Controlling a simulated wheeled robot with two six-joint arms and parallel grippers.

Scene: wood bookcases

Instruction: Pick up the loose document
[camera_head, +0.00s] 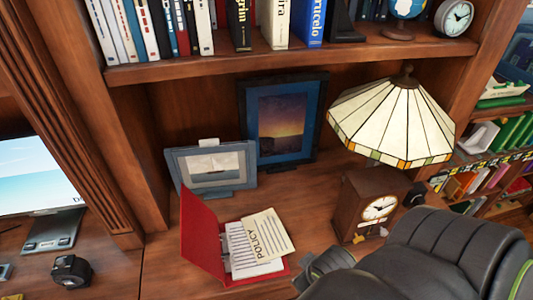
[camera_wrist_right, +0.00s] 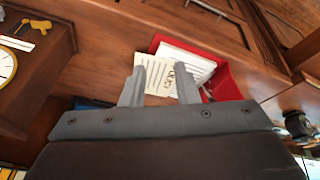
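The loose document, a cream sheet marked "POLICY" (camera_head: 268,236), lies tilted across the white papers of an open red binder (camera_head: 200,235) on the wooden desk. In the right wrist view the document (camera_wrist_right: 157,76) shows beyond and between the finger tips, with the red binder (camera_wrist_right: 228,84) behind it and to the right. My right gripper (camera_wrist_right: 163,72) is open, its two grey fingers apart with nothing held. I cannot tell how far the tips are from the sheet. In the head view my right arm comes in from the lower right, just right of the binder. My left gripper is not in view.
A brown clock (camera_head: 372,205) stands close beside my right arm, under a stained-glass lamp (camera_head: 390,120). Two framed pictures (camera_head: 213,167) (camera_head: 284,118) stand behind the binder. A bookshelf (camera_head: 220,65) overhangs the desk. A monitor (camera_head: 38,175) is at the left.

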